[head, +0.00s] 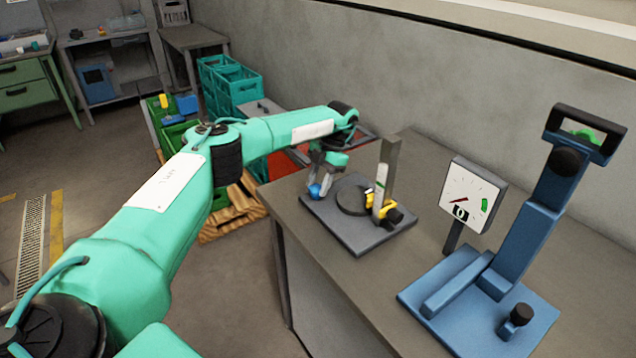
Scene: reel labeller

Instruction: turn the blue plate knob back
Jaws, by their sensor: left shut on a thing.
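The blue plate knob (315,191) is a small round knob at the left corner of a dark grey base plate (352,238) on the table. My left gripper (317,181) reaches down from above and is shut on the blue knob, partly hiding it. A dark round disc (353,199) lies on the plate to the right of the knob. A grey upright post (386,172) with a yellow part (379,206) and a black knob (397,215) stands at the disc's right side. My right gripper is not in view.
A blue lever device (525,230) with a black handle stands on the right of the table (345,285). A dial gauge (472,194) with a red needle stands beside it. Green crates (240,92) and a wooden pallet (235,210) are on the floor behind my left arm.

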